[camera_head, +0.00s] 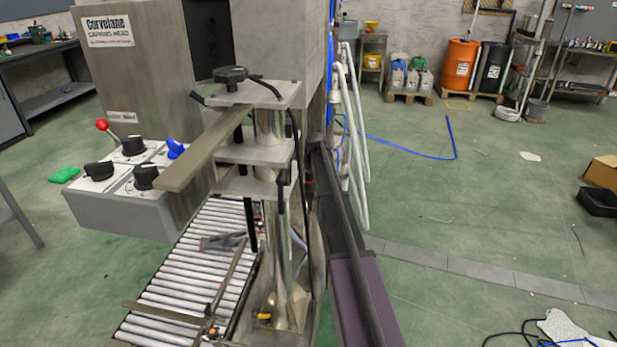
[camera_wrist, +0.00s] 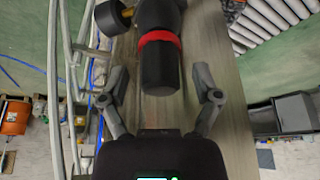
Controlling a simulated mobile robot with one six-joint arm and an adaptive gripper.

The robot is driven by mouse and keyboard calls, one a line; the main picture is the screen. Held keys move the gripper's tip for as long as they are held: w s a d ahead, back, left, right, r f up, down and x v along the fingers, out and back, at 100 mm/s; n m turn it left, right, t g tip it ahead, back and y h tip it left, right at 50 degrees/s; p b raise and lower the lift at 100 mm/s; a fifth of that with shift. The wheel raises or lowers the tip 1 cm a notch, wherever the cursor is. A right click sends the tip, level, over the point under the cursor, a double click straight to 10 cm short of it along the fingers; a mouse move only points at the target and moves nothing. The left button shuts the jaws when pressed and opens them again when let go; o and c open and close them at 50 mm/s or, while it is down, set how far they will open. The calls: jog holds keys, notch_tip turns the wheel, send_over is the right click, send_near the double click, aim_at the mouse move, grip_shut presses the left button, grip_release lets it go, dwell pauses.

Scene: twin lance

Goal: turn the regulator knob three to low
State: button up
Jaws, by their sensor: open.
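In the wrist view, my gripper (camera_wrist: 162,84) is open, with its two fingers spread. A black cylindrical knob (camera_wrist: 160,68) with a red band lies between and just beyond the fingertips. A gap shows on each side and the fingers do not appear to touch it. No number or setting mark is readable, so I cannot tell whether it is regulator knob three or where it is set. In the head view my gripper is not clearly visible, and this knob cannot be made out with certainty.
White hoses (camera_wrist: 62,70) run close to the left finger in the wrist view. In the head view, a grey control box (camera_head: 122,212) carries several black knobs, a blue knob (camera_head: 175,148) and a red-tipped lever (camera_head: 102,124). A roller conveyor (camera_head: 190,285) lies below.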

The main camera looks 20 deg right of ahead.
grip_shut()
dwell(0.3)
jog(key=shift+n, duration=0.4)
jog(key=n+y, duration=0.1)
jog(key=n, duration=0.1)
jog(key=shift+w+n, duration=0.1)
jog(key=shift+n, duration=0.2)
jog(key=n+y, duration=0.1)
jog(key=n, duration=0.2)
jog(key=shift+n+g+y, duration=0.3)
jog(key=shift+n+y, duration=0.1)
jog(key=n+g+y, duration=0.1)
jog(key=n, duration=0.3)
jog(key=shift+w, duration=0.1)
jog(key=shift+n+g+y, duration=0.5)
jog(key=shift+n+g, duration=0.3)
jog(key=shift+n, duration=1.4)
